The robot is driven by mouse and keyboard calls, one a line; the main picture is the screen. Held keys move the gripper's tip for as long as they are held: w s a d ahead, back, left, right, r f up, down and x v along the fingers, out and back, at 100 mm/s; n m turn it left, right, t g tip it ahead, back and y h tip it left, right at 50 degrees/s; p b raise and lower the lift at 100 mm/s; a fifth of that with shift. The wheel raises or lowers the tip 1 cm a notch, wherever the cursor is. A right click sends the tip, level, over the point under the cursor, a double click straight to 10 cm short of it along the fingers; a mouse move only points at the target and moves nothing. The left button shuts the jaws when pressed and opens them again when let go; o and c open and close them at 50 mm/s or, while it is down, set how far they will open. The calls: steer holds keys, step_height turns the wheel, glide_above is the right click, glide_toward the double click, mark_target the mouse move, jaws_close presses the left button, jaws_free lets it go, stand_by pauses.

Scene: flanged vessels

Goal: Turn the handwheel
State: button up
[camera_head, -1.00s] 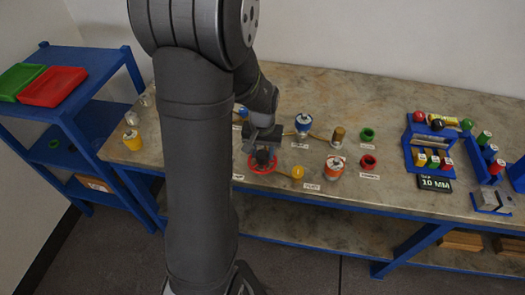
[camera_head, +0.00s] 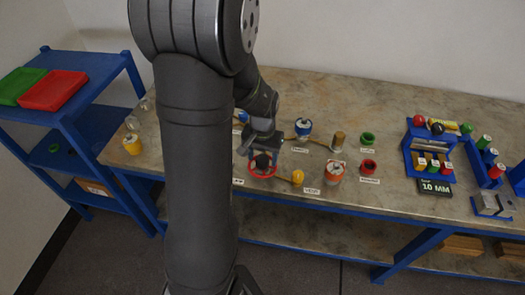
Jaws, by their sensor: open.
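The red handwheel (camera_head: 262,171) lies flat near the front edge of the bench, just right of my dark arm. My gripper (camera_head: 263,160) is directly above it, pointing down, with its fingers at or just over the hub. The jaws are open. Whether the fingers touch the wheel cannot be told at this size. The hub is partly hidden by the gripper.
To the right stand a yellow-orange knob (camera_head: 297,177), a red-and-white vessel (camera_head: 334,170), a blue-and-white vessel (camera_head: 303,128), a brass cylinder (camera_head: 338,139), and green (camera_head: 367,139) and red (camera_head: 368,166) rings. A blue rack (camera_head: 428,150) stands farther right.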

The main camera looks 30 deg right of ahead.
mark_target(263, 158)
step_height(263, 158, up, 17)
steer(key=shift+r, duration=0.2)
steer(key=shift+f, duration=0.1)
stand_by(0.6)
step_height(263, 158, down, 17)
steer(key=shift+f, duration=0.2)
stand_by(0.4)
steer(key=shift+r, duration=0.15)
